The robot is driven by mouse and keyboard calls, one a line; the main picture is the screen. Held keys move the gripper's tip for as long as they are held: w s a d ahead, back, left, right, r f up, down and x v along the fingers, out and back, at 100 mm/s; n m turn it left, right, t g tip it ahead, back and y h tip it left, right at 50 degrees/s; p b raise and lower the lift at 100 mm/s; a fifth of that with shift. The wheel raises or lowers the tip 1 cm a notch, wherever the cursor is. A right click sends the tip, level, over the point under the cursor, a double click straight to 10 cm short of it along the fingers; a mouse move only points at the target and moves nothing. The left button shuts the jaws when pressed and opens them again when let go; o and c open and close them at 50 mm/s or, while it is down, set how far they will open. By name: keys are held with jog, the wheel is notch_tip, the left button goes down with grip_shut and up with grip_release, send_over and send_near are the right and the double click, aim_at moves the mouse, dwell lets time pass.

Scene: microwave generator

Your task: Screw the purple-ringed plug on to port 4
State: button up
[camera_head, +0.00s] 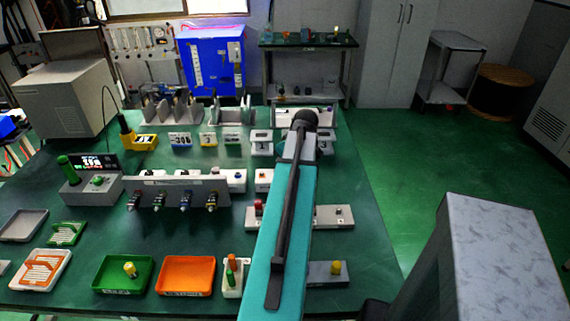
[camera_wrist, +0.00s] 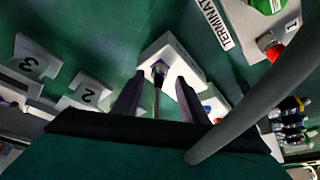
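My gripper (camera_wrist: 158,88) shows in the wrist view with its two dark fingers apart. A thin grey rod and a small dark fitting (camera_wrist: 158,72) show between them, in front of a white block (camera_wrist: 182,62); I cannot tell whether the fingers touch it. Blocks marked 2 (camera_wrist: 90,93) and 3 (camera_wrist: 33,62) stand to the left. No number 4 is readable. In the head view my arm hides the gripper. Several plugs hang on a grey rack (camera_head: 222,192), including one with a yellowish part (camera_head: 211,202).
Green (camera_head: 112,283) and orange (camera_head: 186,290) trays stand at the front. A grey unit with a green handle (camera_head: 88,190) stands left of the rack. A grey hose (camera_wrist: 255,95) crosses the wrist view near a red-capped fitting (camera_wrist: 270,46).

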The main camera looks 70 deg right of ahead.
jog(key=shift+s+a+r, duration=0.1)
jog(key=shift+s+r, duration=0.3)
jog(key=shift+r, duration=0.2)
jog(key=b+v, duration=0.2)
jog(key=v, duration=1)
jog(key=shift+r, duration=0.2)
jog(key=shift+w+a, duration=0.1)
